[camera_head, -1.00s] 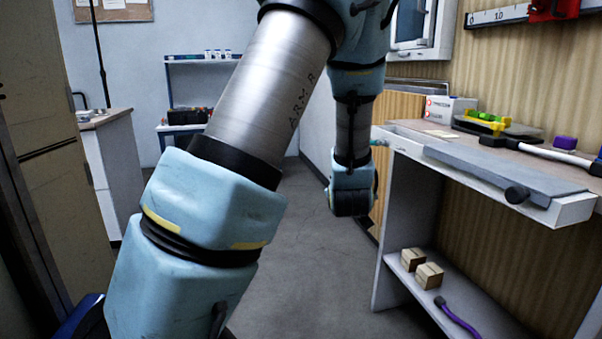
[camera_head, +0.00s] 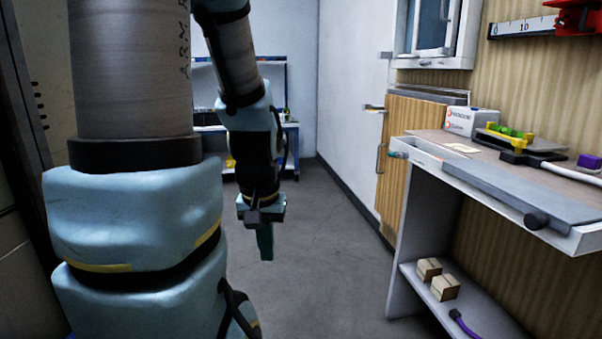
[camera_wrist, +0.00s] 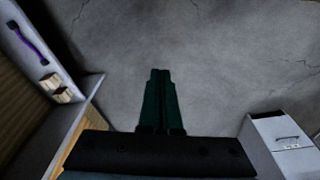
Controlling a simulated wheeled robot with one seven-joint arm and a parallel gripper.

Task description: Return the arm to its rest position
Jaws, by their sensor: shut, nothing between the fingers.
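My arm stands large on the left side of the head view, and its forearm hangs down near the middle. My gripper (camera_head: 265,243) points down at the end of the forearm, over the open floor and left of the workbench. In the wrist view my gripper (camera_wrist: 159,75) shows two dark green fingers side by side, shut with nothing between them. Bare grey floor lies beyond the fingertips.
A workbench (camera_head: 560,240) stands on the right, with a lower shelf holding two small cardboard boxes (camera_head: 437,279) and a purple item (camera_head: 470,326). A shelf unit (camera_head: 292,130) stands at the back. Floor (camera_head: 330,240) between is clear.

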